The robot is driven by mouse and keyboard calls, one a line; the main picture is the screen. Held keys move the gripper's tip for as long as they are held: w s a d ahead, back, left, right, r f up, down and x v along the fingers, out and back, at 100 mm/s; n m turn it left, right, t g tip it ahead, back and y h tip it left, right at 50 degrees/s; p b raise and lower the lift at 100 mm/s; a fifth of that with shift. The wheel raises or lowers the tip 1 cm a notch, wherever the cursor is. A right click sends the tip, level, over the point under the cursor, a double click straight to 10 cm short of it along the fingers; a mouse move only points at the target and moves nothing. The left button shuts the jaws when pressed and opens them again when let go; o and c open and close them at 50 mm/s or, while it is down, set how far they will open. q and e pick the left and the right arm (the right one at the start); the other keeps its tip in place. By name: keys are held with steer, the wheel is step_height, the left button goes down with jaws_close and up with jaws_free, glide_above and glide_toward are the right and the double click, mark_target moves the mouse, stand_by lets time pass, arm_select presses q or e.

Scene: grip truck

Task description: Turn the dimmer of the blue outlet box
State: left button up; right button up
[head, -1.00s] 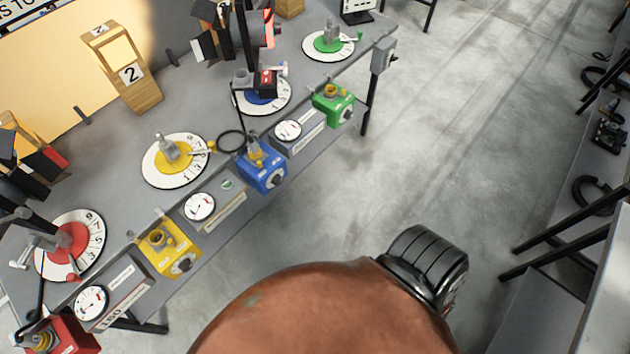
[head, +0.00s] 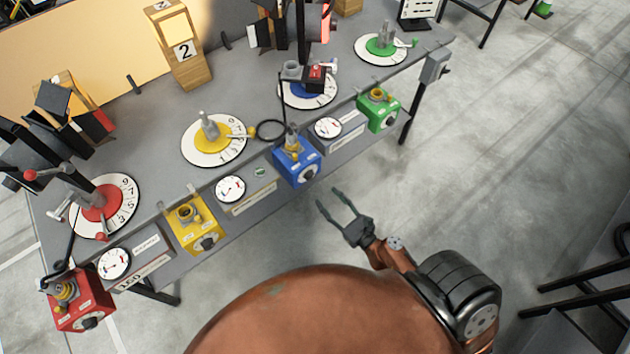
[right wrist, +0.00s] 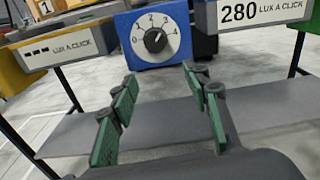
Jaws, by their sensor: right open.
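The blue outlet box (head: 297,165) is on the front edge of the grey table, between the yellow and green boxes. Its round black dimmer knob (head: 309,172) is on the front face. In the right wrist view the blue box (right wrist: 133,50) shows at top centre, its dimmer (right wrist: 155,40) ringed by a white number scale. My right gripper (head: 334,197) is open and empty, in front of and below the box, apart from it. Its green-padded fingers (right wrist: 158,108) point toward the box in the wrist view. My left gripper is not in view.
A yellow box (head: 193,224), a red box (head: 78,301) and a green box (head: 379,110) sit along the same table edge. Meter panels (head: 340,133) stand between them. In the wrist view, a grey shelf (right wrist: 70,138) lies low under the table. Open floor is to the right.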

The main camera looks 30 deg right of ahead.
mark_target(312, 179)
steer(key=shift+m, duration=0.5)
steer(key=w, duration=0.2)
steer(key=w+r, duration=0.1)
steer(key=w, duration=0.2)
steer(key=w+a+r+p, duration=0.1)
steer(key=w, duration=0.2)
steer(key=shift+r, duration=0.15)
steer(key=c, duration=1.2)
